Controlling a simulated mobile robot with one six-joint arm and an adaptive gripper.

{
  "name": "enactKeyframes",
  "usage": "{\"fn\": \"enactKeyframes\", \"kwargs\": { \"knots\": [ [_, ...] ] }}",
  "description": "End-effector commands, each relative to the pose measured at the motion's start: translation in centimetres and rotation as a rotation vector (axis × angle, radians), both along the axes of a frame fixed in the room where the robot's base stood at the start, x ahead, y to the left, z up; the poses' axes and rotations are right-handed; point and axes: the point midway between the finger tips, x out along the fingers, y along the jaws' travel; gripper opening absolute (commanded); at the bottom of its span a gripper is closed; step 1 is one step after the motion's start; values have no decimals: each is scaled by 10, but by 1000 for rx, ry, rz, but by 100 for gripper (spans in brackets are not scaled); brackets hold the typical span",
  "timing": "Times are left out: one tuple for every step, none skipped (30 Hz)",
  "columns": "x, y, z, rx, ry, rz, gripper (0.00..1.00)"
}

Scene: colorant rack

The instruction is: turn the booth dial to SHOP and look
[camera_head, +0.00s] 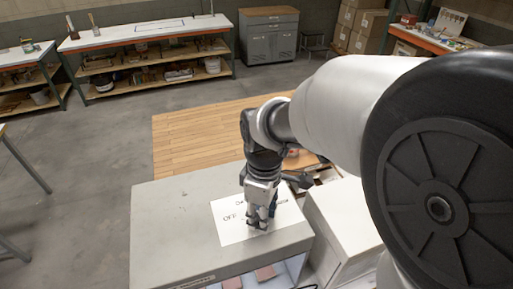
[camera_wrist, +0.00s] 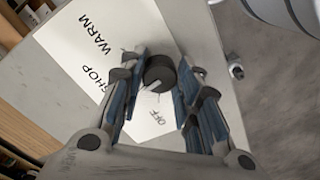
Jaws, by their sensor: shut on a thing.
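The booth dial (camera_wrist: 160,70) is a dark round knob with a pale pointer mark, set on a white label plate (camera_wrist: 75,50). In the wrist view the mark points to the lower left, between the words SHOP and OFF; WARM is at the upper left. My gripper (camera_wrist: 163,75) has its blue-padded fingers on both sides of the dial, shut on it. In the head view my gripper (camera_head: 260,218) reaches down to the plate (camera_head: 232,225) on top of the grey booth (camera_head: 165,225) and hides the dial.
Reddish samples (camera_head: 265,272) lie in the booth's lit opening at the front. A white box (camera_head: 342,225) stands right of the booth. A wooden floor mat (camera_head: 190,140) lies behind it. Shelved benches (camera_head: 150,35) line the back; the floor at left is mostly clear.

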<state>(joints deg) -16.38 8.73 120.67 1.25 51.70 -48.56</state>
Motion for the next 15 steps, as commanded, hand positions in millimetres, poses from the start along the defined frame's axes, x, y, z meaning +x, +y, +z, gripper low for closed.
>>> {"fn": "enactKeyframes", "kwargs": {
  "knots": [
    [0, 0, 0, 0, -1, -37, 7],
    [0, 0, 0, 0, -1, -62, 7],
    [0, 0, 1, 0, -1, -95, 7],
    [0, 0, 1, -1, -1, -120, 7],
    [0, 0, 1, 0, -1, -145, 7],
    [0, 0, 1, 0, -1, -177, 7],
    [0, 0, 1, -1, -1, -200, 7],
    [0, 0, 1, 0, -1, -223, 7],
    [0, 0, 1, 0, -1, -253, 7],
    [0, 0, 1, -1, -1, -276, 7],
    [0, 0, 1, 0, -1, -296, 7],
    [0, 0, 1, -1, -1, -323, 7],
    [-1, 0, 1, 0, -1, -342, 7],
    [-1, 0, 1, -1, -1, -360, 7],
    [-1, 0, 1, 0, -1, -382, 7]
  ]
}}
